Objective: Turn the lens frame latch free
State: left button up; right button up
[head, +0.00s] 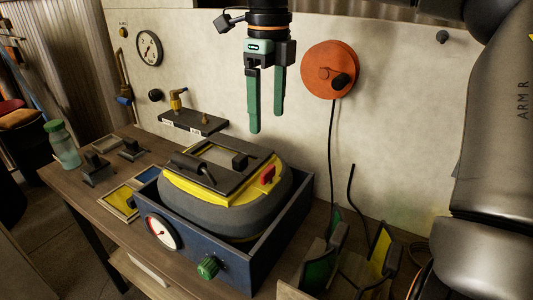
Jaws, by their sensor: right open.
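A rounded grey helmet-like body (215,213) sits in a dark blue open box (205,262) on the bench. A small red piece (268,176), which looks like the lens frame latch, sits at the frame's right side. A dark block (239,161) and a dark handle (192,167) are also on the plate. My right gripper (267,122) hangs above and behind the lens frame, pointing down. Its green fingers are apart, with nothing between them. My left gripper does not show.
The box front has a dial (161,232) and green knob (208,267). A rack with green and yellow plates (380,250) stands at right. A green jar (63,146) is at left. An orange disc (329,70) with a hanging cord is on the back wall.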

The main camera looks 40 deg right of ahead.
aim_at(268, 169)
notch_tip(268, 169, down, 12)
jog(key=shift+f, duration=0.15)
dwell(0.4)
grip_shut()
dwell(0.6)
